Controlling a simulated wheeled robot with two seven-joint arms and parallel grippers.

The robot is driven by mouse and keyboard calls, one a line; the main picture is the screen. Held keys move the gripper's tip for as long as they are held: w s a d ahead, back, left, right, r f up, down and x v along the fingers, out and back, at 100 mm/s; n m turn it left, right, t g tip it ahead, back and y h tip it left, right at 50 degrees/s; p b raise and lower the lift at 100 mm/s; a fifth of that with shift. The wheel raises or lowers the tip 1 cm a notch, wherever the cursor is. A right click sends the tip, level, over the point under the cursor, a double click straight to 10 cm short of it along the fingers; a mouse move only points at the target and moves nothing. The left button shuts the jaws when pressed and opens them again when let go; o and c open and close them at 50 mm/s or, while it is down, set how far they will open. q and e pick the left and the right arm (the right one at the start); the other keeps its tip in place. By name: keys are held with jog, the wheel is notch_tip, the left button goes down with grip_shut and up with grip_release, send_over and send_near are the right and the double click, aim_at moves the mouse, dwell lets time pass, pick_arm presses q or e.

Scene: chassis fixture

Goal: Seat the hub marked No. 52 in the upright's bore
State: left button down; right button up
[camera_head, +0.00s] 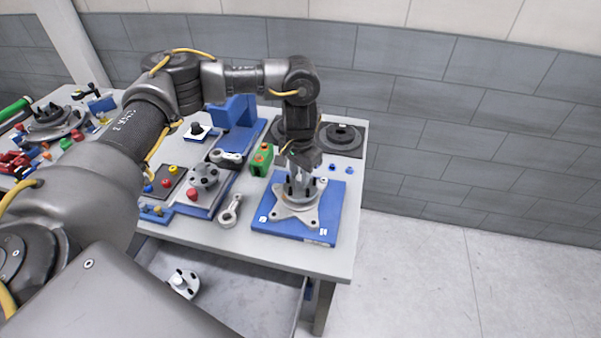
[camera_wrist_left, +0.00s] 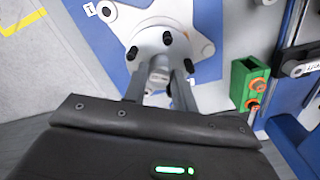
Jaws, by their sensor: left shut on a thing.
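My left gripper (camera_head: 301,176) points down over the grey upright (camera_head: 297,212), which has splayed feet on a blue plate (camera_head: 331,205). In the left wrist view its two fingers (camera_wrist_left: 160,85) are shut on the pale central stem of a round grey hub (camera_wrist_left: 150,42) with several black studs around its flange. The hub is over the middle of the upright (camera_wrist_left: 187,13). The bore is hidden under it, and I cannot tell how deep the hub sits. I cannot read a number on the hub. My right gripper is not in view.
A green block (camera_head: 261,160) with orange tops stands left of the blue plate. A grey link (camera_head: 230,210) lies at the front. Another studded hub (camera_head: 204,176) is on a fixture, and one more (camera_head: 184,283) lies below the tabletop. Dark round parts (camera_head: 342,137) stand behind.

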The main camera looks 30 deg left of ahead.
pick_arm(q)
jog(key=shift+f, duration=0.3)
jog(key=shift+f, duration=0.15)
dwell(0.5)
jog(key=c, duration=1.5)
grip_release()
jog(key=shift+o, duration=0.2)
jog(key=shift+p, duration=0.4)
jog(key=shift+r+p, duration=1.5)
jog(key=shift+p, duration=0.5)
jog(key=o, duration=0.6)
jog(key=shift+c, duration=0.2)
